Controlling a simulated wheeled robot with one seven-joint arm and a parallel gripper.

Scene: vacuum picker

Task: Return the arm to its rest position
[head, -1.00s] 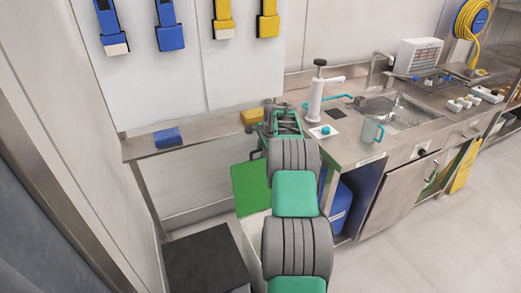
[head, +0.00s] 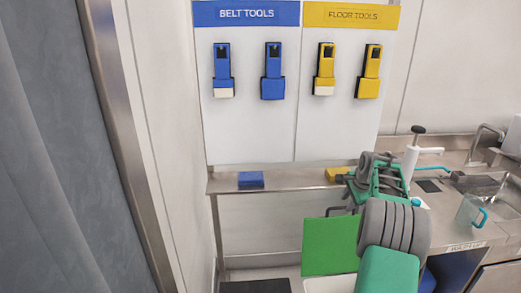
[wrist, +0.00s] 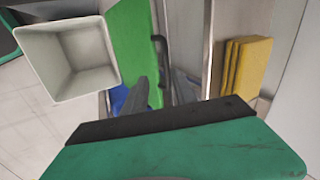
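My arm, green and grey, rises from the lower right of the head view, with its end in front of the shelf's right end. In the wrist view my gripper (wrist: 162,82) shows two dark grey fingers spread apart with nothing visible between their tips. In the head view its fingertips are hard to make out. A green board (head: 330,246) stands below the shelf; it also shows behind the fingers in the wrist view (wrist: 130,32). A black handle-like piece (wrist: 160,46) shows beyond the fingertips; I cannot tell what it belongs to.
A steel shelf (head: 292,180) holds a blue block (head: 251,180) and a yellow block (head: 333,174). Blue tools (head: 272,75) and yellow tools (head: 369,75) hang above. A pale open bin (wrist: 65,58) is left in the wrist view. A clear jug (head: 469,211) stands on the right counter.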

